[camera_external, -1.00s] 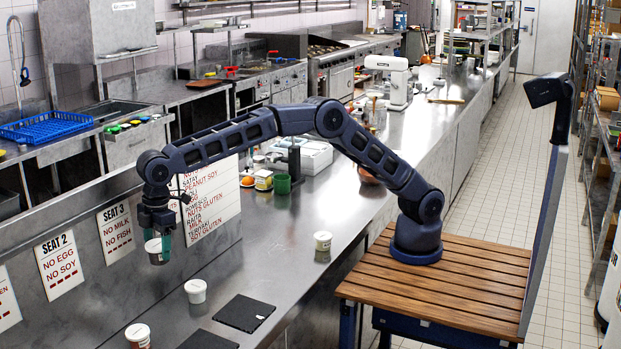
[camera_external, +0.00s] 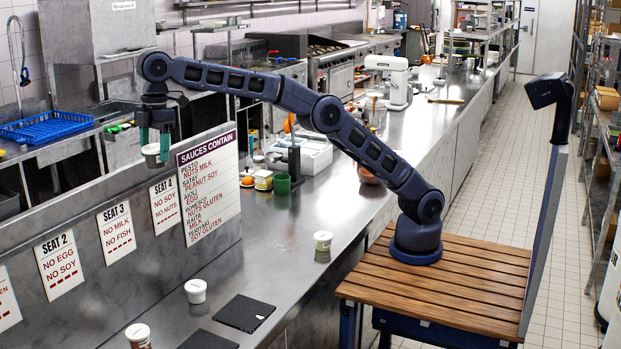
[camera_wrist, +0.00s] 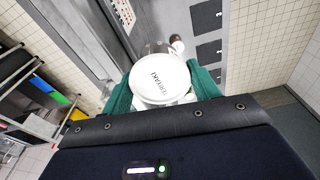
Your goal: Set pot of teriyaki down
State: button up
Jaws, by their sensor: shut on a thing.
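In the wrist view the pot's white lid (camera_wrist: 160,80) reads TERIYAKI and sits between the green fingers of my gripper (camera_wrist: 161,95). The steel counter (camera_external: 262,225) lies below and to the right. Nothing supports the pot from below in these views.
The sauces sign (camera_external: 210,188) and the SEAT 4 sign (camera_external: 165,205) are on the panel.

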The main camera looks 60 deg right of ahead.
jog(key=w+d+r+m, duration=0.2)
jog(key=w+d, duration=0.5)
jog(key=d, duration=0.6)
jog(key=w+d+r+m, duration=0.1)
jog(key=w+d+r, duration=0.1)
jog(key=w+d, duration=0.75)
jog(key=w+d+r+m, duration=0.2)
jog(key=w+d, duration=0.2)
jog(key=d, duration=1.1)
jog(key=s+d+r+m+t, duration=0.1)
jog(key=s+d+m, duration=0.15)
jog(key=d, duration=1.75)
jog(key=s+d+r+m, duration=0.1)
jog(key=d+m, duration=0.2)
jog(key=d, duration=1.7)
jog(key=s+d+f+m+h, duration=0.1)
jog(key=s+d+f+m, duration=0.35)
jog(key=d+f, duration=0.8)
jog(key=s+d+f+m, duration=0.2)
jog(key=s+d+f, duration=0.5)
jog(key=d+f, duration=0.55)
jog(key=s+d+f+m, duration=0.2)
jog(key=s+d+f, duration=0.3)
jog(key=f, duration=0.2)
jog(key=shift+h, duration=0.3)
jog(key=shift+f, duration=9.9)
